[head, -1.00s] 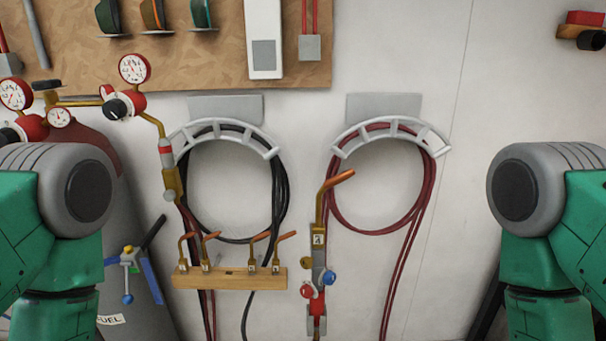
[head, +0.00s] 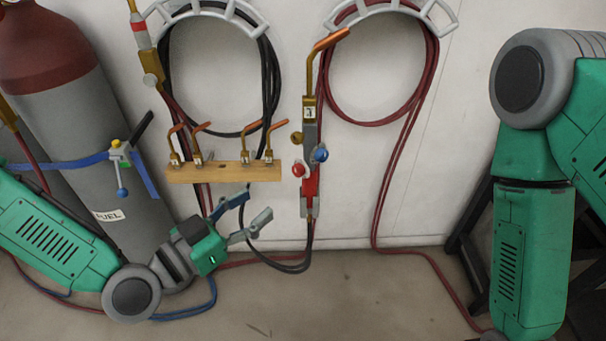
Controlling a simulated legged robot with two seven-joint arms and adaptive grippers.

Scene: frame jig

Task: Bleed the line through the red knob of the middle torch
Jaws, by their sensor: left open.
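One torch (head: 310,120) hangs upright against the wall right of centre, with a copper tip bent to the right. Its red knob (head: 298,171) sits at the lower left of its body, and a blue knob (head: 320,154) sits on the right, slightly higher. A small brass knob (head: 296,138) is above the red one. My left gripper (head: 255,212) is open and empty, below the wooden tip rack and to the lower left of the red knob, apart from it. My right arm is at the right; its gripper is out of view.
A wooden rack (head: 225,173) with several copper tips is on the wall left of the torch. A grey cylinder (head: 90,130) with a blue strap (head: 70,162) stands at the left. Dark hoses (head: 290,266) hang below the torch. Red hoses (head: 395,180) hang to its right.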

